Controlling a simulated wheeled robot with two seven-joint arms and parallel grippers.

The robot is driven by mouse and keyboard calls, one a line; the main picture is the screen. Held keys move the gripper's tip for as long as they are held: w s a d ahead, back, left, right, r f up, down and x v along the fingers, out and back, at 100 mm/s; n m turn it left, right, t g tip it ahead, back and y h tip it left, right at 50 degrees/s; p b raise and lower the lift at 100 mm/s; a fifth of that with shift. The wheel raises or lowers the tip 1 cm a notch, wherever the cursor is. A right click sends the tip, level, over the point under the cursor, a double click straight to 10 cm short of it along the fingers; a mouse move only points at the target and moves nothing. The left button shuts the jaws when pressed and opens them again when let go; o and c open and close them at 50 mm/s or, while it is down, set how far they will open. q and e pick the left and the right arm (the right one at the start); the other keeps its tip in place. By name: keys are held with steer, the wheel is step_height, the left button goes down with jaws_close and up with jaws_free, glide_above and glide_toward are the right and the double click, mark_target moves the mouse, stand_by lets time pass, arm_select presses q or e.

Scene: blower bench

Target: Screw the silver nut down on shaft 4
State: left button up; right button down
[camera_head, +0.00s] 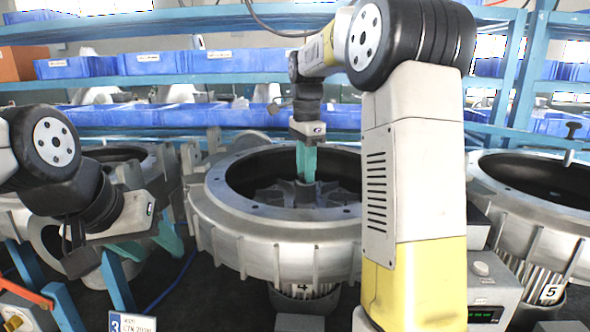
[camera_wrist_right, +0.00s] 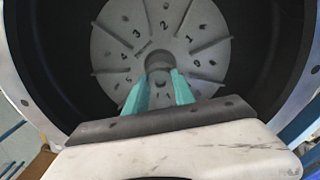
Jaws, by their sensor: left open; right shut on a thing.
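The blower housing marked 4 (camera_head: 285,255) stands in the middle of the head view, with its wide ring open upward. Its finned impeller (camera_head: 275,193) shows inside, and in the right wrist view its numbered disc (camera_wrist_right: 120,50) faces the camera. My right gripper (camera_head: 306,178) reaches down into the housing at the hub. In the right wrist view its teal fingertips (camera_wrist_right: 159,78) are closed around a small grey piece at the hub, taken as the silver nut; the fingers largely hide it. My left gripper (camera_head: 150,247) is open and empty, left of the housing.
Another housing marked 5 (camera_head: 550,205) stands at the right, and one more (camera_head: 120,155) is at the left. A grey control box (camera_head: 488,275) sits right of housing 4. Blue shelves with bins (camera_head: 225,62) fill the back. A label card marked 3 (camera_head: 131,323) is at the front.

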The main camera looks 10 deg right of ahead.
steer(key=m, duration=0.4)
steer(key=shift+a+m, duration=0.1)
steer(key=shift+m, duration=0.3)
steer(key=m, duration=0.3)
steer(key=shift+f, duration=0.1)
steer(key=c, duration=1.3)
jaws_free()
steer(key=shift+c, duration=0.2)
